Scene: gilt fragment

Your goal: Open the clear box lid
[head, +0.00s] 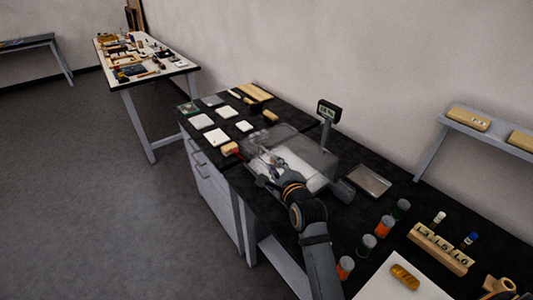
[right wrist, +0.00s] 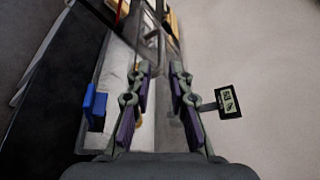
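The clear box (head: 318,160) stands on the black bench in the middle of the head view. It is see-through with a pale inside, and I cannot tell how far its lid is raised. My right gripper (head: 262,178) is over the box's near left part and partly hides it. In the right wrist view, the two fingers with purple pads (right wrist: 161,72) are apart with nothing clearly between them. The box (right wrist: 120,62) lies below and to the left there. A curved grey bar, possibly a handle, shows just beyond the fingertips. My left gripper is not in view.
A small display on a post (head: 328,110) stands behind the box. A metal tray (head: 368,181) lies to its right. White pads (head: 216,137) and wooden blocks (head: 252,92) lie to the left and behind.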

